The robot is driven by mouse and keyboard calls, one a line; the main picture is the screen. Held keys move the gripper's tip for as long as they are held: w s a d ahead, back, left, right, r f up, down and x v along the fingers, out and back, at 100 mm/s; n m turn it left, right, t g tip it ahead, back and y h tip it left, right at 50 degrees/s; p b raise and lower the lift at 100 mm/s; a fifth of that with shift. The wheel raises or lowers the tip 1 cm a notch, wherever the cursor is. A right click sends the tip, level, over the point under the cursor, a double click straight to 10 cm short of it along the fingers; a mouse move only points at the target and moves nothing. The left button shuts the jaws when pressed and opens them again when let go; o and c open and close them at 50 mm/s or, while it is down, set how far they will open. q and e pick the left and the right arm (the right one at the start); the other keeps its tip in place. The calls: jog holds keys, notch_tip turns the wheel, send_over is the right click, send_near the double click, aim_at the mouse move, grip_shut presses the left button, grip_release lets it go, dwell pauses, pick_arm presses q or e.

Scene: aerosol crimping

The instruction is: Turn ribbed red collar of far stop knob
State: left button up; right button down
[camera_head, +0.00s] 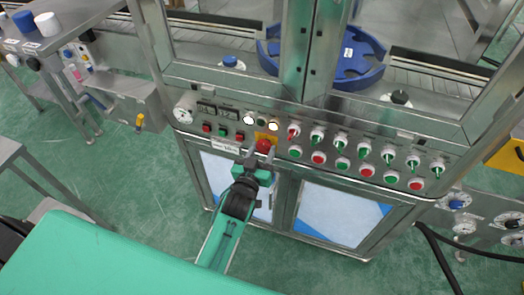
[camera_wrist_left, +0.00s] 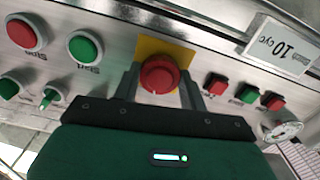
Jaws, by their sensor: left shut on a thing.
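The red stop knob (camera_head: 264,145) sits on a yellow plate (camera_head: 267,137) on the machine's front panel. In the left wrist view, the knob (camera_wrist_left: 158,75) shows its round red face and collar in front of the yellow plate (camera_wrist_left: 152,46). My left gripper (camera_head: 260,152) reaches up to the panel, and its fingers (camera_wrist_left: 158,84) stand on either side of the red collar, shut on it. The ribs of the collar are too small to make out. My right gripper is not in view.
Red and green push buttons (camera_head: 223,131) lie left of the knob. Several switches and buttons (camera_head: 340,142) line the panel to its right. A pressure gauge (camera_head: 183,113) is at the panel's left end. A blue ring-shaped guide (camera_head: 362,58) sits behind the frame.

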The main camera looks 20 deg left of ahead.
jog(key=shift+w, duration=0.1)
pick_arm(q)
jog(key=m+p, duration=0.2)
jog(key=m, duration=0.2)
jog(key=shift+m, duration=0.3)
jog(key=shift+m+p, duration=0.45)
jog(key=shift+m, duration=0.55)
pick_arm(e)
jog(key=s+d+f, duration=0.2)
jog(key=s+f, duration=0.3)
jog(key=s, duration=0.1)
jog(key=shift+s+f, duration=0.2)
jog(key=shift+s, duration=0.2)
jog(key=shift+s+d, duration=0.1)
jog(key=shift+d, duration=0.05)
pick_arm(q)
jog(key=o, duration=1)
